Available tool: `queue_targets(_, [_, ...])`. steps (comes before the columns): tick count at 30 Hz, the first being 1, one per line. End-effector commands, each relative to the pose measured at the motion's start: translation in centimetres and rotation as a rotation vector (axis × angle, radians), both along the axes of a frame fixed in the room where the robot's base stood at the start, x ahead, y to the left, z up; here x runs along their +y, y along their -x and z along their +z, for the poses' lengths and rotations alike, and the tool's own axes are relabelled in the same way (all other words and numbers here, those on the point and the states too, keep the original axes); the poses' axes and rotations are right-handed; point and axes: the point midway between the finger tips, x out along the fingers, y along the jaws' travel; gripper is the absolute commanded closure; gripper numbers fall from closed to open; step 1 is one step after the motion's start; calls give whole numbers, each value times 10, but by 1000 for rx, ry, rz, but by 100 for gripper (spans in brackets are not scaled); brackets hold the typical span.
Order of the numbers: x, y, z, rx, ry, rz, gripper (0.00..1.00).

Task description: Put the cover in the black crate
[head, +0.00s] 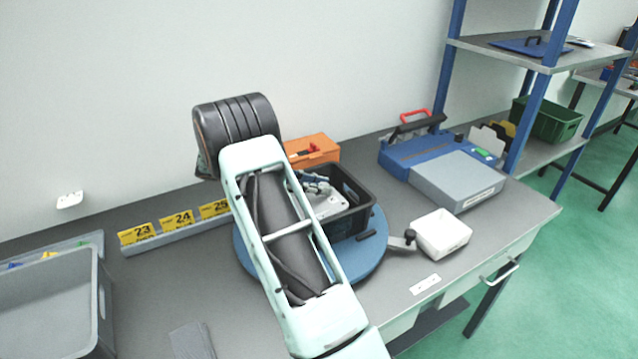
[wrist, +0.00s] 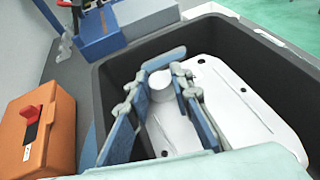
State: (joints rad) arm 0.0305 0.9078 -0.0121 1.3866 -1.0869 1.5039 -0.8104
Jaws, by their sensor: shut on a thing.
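The white cover (wrist: 232,100) is inside the black crate (wrist: 108,88) in the wrist view. It has small dark holes and a raised round boss. My gripper (wrist: 165,98) reaches into the crate, with its blue-padded fingers on either side of the boss, shut on the cover. In the head view, part of the cover (head: 329,206) shows in the crate (head: 358,219), and my gripper (head: 316,184) is partly hidden by my arm. I cannot tell whether the cover rests on the crate floor.
The crate stands on a round blue turntable (head: 365,262). An orange case (head: 316,150) is behind it. A white tray (head: 442,234) and a blue-grey machine (head: 455,180) are to the right. A grey bin (head: 45,310) and number cards (head: 180,222) are to the left.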

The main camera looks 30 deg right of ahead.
Motion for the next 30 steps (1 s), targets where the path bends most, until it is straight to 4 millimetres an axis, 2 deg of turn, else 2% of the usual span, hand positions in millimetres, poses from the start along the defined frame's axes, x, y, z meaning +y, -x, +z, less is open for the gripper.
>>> queue_targets(2, [0,0,1,-1,1,0,100])
queue_targets(3, [0,0,0,0,0,0,76])
queue_targets(7, [0,0,1,0,0,0,62])
queue_targets(15, [0,0,2,-1,0,0,62])
queue_targets(20, [-1,0,18,-3,1,-1,62])
queue_targets(22, [14,-5,17,-2,1,5,62])
queue_targets(30, [67,-23,41,-2,1,3,62])
